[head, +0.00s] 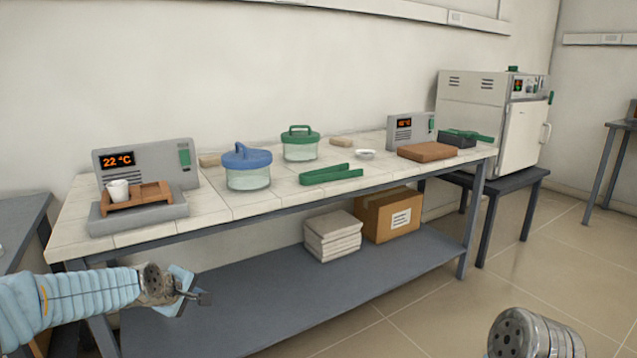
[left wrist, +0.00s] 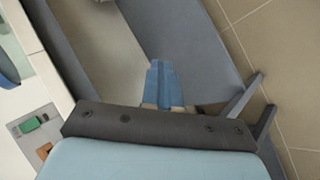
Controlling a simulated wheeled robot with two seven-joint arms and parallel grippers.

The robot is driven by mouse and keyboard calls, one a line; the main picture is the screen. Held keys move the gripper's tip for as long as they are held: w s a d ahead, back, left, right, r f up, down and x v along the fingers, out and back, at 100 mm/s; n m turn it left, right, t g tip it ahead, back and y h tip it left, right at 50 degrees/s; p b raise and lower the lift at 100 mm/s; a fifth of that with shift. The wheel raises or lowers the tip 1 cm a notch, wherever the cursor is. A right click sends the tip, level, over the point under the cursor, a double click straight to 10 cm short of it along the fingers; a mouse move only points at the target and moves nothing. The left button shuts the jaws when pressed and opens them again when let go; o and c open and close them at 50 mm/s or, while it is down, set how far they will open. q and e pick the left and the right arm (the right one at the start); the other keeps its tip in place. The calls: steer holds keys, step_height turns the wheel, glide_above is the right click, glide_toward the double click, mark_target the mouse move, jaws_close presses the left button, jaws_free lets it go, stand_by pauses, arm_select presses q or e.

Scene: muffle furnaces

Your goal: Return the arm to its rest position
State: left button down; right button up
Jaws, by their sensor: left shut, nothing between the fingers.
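My left arm comes in from the lower left in the head view, in a light blue sleeve. Its left gripper (head: 203,297) is in front of the bench's near edge, below the worktop and above the lower shelf. In the left wrist view the blue fingers of the left gripper (left wrist: 165,84) are together and empty, with the grey shelf beyond them. They touch nothing that I can see. A grey perforated end of my right arm shows at the lower right of the head view; the right gripper itself is not visible.
The lower shelf (head: 260,305) bears a box (head: 380,218).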

arm_select(q)
steer(key=s+d+f+m+g+h, duration=0.1)
steer(key=s+d+f+m+g, duration=0.15)
steer(key=s+d+f, duration=0.7)
steer(key=s+d+f+m+g, duration=0.2)
steer(key=s+f+m, duration=0.15)
steer(key=f, duration=1.25)
steer(key=s+d+f+m+g, duration=0.2)
steer(key=s+f, duration=0.3)
steer(key=s, duration=0.4)
steer(key=s+d+f+m+g+h, duration=0.1)
steer(key=s+d+f+m+g, duration=0.1)
steer(key=s, duration=0.7)
step_height(320, 180, down, 3)
steer(key=shift+s+d+f+m, duration=0.15)
steer(key=shift+s+d+m, duration=0.25)
steer(key=shift+d+m, duration=0.55)
